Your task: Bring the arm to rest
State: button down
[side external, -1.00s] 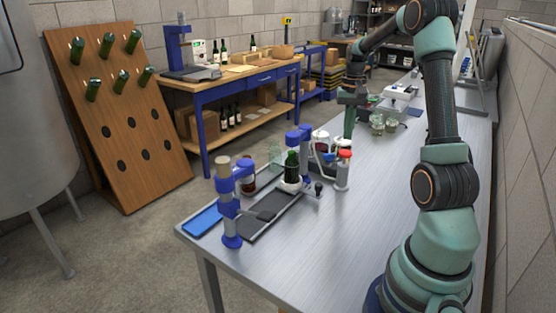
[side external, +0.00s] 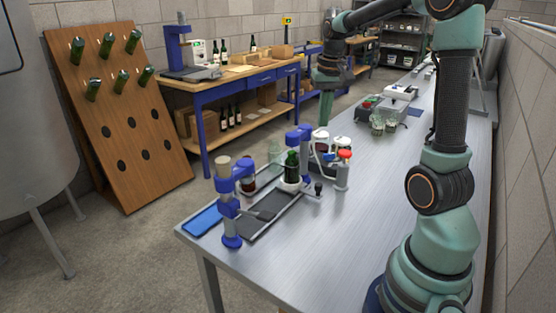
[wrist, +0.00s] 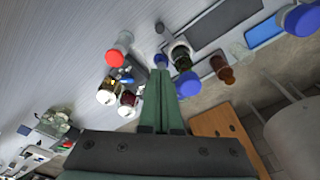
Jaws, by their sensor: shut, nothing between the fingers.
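My gripper (side external: 324,115) hangs pointing down above the far edge of the steel bench, empty, in the side view. In the wrist view its two green fingers (wrist: 160,85) lie together with nothing between them. It is apart from everything on the bench. My arm reaches from the bench's near right corner, up and across to the left.
The steel bench (side external: 370,180) bears a blue-posted bottle station with a green bottle (side external: 291,166), a red-capped container (side external: 343,168), jars and several glasses (side external: 377,125). A wooden bottle rack (side external: 125,170) and blue workbench (side external: 245,82) stand beyond. The bench's middle is clear.

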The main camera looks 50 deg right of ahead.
jog(key=s+a+n+t, duration=0.2)
jog(key=a+n, duration=0.2)
jog(key=a, duration=0.7)
jog(key=s+a+r+n+t+y, duration=0.1)
jog(key=s+a+n+t, duration=0.1)
jog(key=a, duration=1)
jog(key=s+n, duration=0.1)
jog(key=n, duration=0.1)
jog(key=shift+a+n, duration=0.25)
jog(key=shift+n, duration=0.15)
